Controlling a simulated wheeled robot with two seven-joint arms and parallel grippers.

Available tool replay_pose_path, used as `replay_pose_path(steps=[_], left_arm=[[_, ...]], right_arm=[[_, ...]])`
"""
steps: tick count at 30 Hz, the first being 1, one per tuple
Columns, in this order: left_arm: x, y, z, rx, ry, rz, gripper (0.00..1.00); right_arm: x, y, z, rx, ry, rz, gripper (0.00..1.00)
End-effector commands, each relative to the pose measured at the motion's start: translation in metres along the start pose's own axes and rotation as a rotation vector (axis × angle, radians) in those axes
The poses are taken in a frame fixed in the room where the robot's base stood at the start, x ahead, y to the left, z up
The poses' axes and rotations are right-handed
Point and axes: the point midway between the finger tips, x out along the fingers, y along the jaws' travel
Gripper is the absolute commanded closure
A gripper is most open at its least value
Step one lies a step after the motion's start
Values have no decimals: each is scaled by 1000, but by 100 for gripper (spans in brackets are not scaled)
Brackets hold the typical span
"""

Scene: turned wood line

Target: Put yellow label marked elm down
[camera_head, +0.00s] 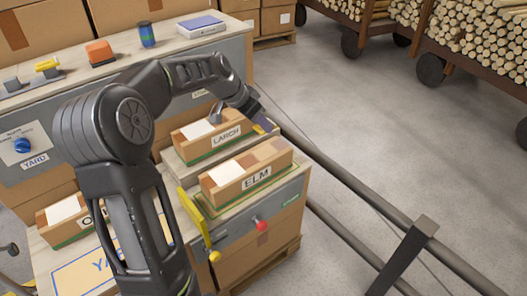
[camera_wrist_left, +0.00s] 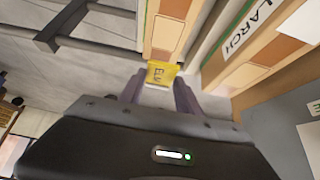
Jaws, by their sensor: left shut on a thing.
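A yellow label marked ELM (camera_wrist_left: 162,73) is held between the fingertips of my left gripper (camera_wrist_left: 160,90) in the left wrist view. In the head view a small yellow piece of it (camera_head: 259,129) shows at the left gripper (camera_head: 262,122), which is beside the right end of the box marked LARCH (camera_head: 226,139). The box marked ELM (camera_head: 257,180) sits nearer, in a green-edged place. The gripper is above and behind it. My right gripper is not in view.
Another box (camera_head: 62,211) stands at the left, partly hidden by my arm. A yellow lever (camera_head: 197,222) and red knob (camera_head: 261,225) are at the near bench side. Rails (camera_head: 350,182) run along the right. An orange block (camera_head: 99,51) rests on the back ledge.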

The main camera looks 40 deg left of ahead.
Motion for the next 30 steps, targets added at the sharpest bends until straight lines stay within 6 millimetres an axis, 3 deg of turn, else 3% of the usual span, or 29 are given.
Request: replay_pose_path(steps=[7,19,30], left_arm=[[34,1,23,-3,-3,3,98],[40,0,26,-2,-2,1,98],[79,1,51,-1,-1,2,98]], right_arm=[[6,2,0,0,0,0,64],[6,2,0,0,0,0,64],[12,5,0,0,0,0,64]])
